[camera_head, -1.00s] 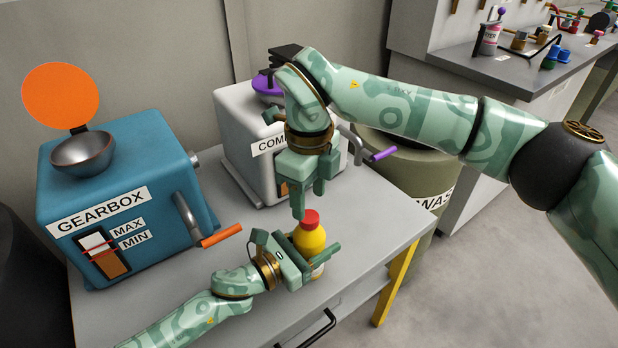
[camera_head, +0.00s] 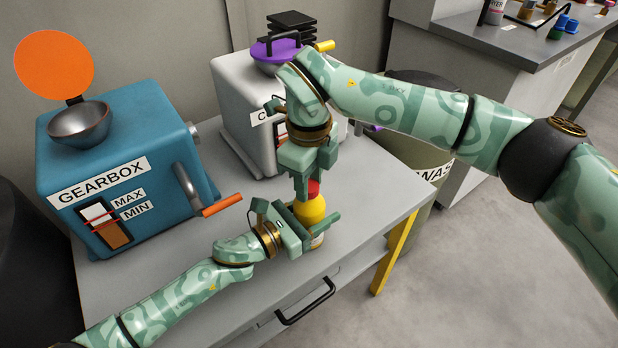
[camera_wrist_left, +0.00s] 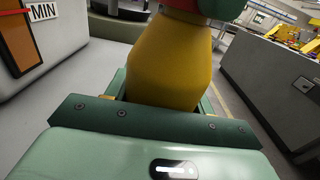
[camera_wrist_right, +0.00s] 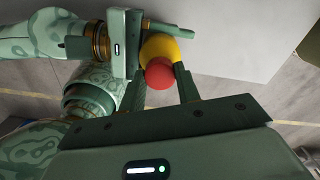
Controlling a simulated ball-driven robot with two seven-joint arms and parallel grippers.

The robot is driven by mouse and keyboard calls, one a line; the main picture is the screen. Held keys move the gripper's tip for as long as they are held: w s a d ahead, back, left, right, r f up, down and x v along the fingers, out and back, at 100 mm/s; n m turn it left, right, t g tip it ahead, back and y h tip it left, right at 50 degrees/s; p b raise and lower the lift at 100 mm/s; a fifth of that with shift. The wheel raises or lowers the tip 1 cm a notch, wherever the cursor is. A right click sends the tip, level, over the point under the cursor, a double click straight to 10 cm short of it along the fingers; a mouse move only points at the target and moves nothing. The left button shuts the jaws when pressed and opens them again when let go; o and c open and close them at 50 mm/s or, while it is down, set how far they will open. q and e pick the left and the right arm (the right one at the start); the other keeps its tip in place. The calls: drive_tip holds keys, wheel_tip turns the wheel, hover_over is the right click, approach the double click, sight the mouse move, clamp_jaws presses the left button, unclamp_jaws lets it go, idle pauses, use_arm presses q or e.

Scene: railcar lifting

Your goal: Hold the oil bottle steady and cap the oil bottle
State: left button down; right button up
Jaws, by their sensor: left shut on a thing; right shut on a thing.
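The oil bottle (camera_head: 310,211) is yellow and stands upright at the table's front right part. My left gripper (camera_head: 318,232) is shut around its body; the bottle also fills the middle of the left wrist view (camera_wrist_left: 170,65). The red cap (camera_head: 313,188) is at the top of the bottle. My right gripper (camera_head: 308,190) comes down from above and is shut on the cap. In the right wrist view the red cap (camera_wrist_right: 159,72) lies between the fingertips, against the yellow bottle (camera_wrist_right: 160,46). Whether the cap is fully seated is hidden.
A blue gearbox (camera_head: 120,170) with an orange lid and orange crank stands at the left of the grey table (camera_head: 190,290). A white machine (camera_head: 232,108) with a purple lid is behind my right gripper. A green waste bin (camera_head: 400,165) is to the right.

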drive_tip(key=m, duration=0.8)
drive_tip(key=shift+m, duration=0.3)
drive_tip(key=o, duration=1.2)
drive_tip(key=shift+c, duration=0.2)
wheel_tip(320, 180, up, 12)
use_arm(q)
drive_tip(key=shift+c, duration=2.3)
unclamp_jaws()
